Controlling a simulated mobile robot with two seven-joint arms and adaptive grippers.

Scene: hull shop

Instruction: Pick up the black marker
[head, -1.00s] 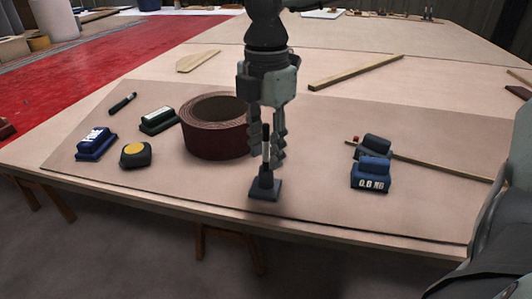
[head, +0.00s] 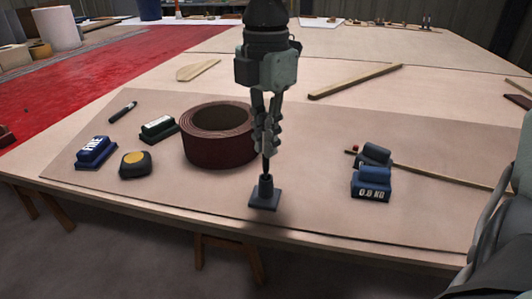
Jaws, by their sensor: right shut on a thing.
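The black marker (head: 266,167) stands upright at the dark stand (head: 265,198) near the table's front edge. Only its thin dark lower part shows below my fingers, reaching down to the stand's socket; its upper part is hidden. My right gripper (head: 266,143) points down from above and is shut on the marker just over the stand. Another dark marker-like stick (head: 123,112) lies on the left of the board. My left gripper is not in view.
A dark red roll (head: 205,150) stands close left of the gripper. Blue weights (head: 371,184) and a thin wooden strip (head: 440,172) lie to the right.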

